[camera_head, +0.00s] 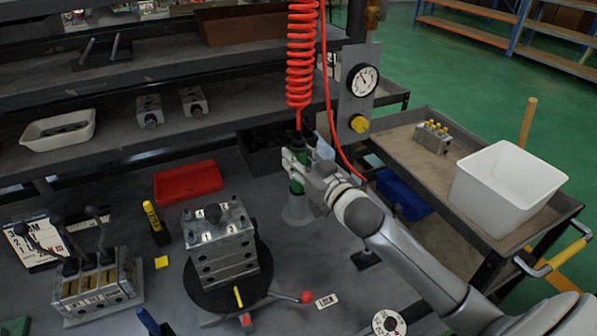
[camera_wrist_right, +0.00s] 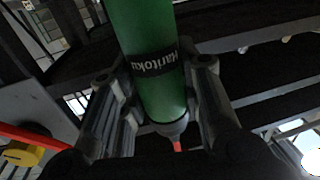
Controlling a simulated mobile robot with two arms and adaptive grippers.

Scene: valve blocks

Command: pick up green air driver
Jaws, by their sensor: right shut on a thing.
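The green air driver (camera_head: 297,186) hangs upright below a coiled red hose (camera_head: 301,60) at the middle of the head view. My right gripper (camera_head: 300,172) is around it, shut on its green body, with the arm coming in from the lower right. In the right wrist view the green driver (camera_wrist_right: 155,65) with a black label band runs between the two fingers of my right gripper (camera_wrist_right: 165,115). Part of the driver is hidden by the gripper in the head view. My left gripper is not in view.
A valve block (camera_head: 218,240) stands on a round black turntable (camera_head: 228,297). A pressure gauge panel (camera_head: 359,90) is just right of the hose. A red tray (camera_head: 188,182) lies left of the driver. A white bin (camera_head: 506,182) stands on the cart at right.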

